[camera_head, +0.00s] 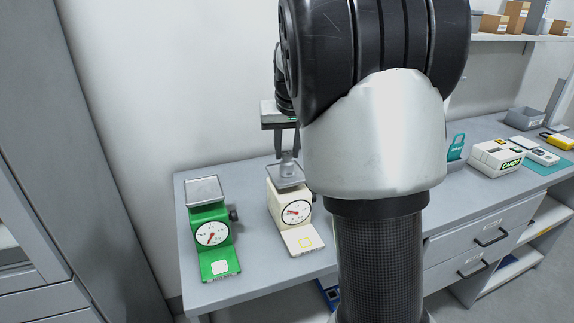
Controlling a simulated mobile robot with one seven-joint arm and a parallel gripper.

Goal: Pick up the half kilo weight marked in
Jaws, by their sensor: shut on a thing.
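A small grey metal weight (288,168) is at the pan (298,181) of the cream dial scale (276,203). My gripper (287,154) points down and is shut on the upper part of this weight. I cannot tell whether the weight touches the pan or hangs just above it. Any mark on the weight is too small to read. The cream scale has a red needle and a yellow square outline on its front plate.
A green dial scale (208,238) with an empty pan (205,191) stands to the left on the grey table (258,275). My arm hides the table's middle. A white box (495,158), a teal item (456,147) and a grey bin (524,119) stand on the right.

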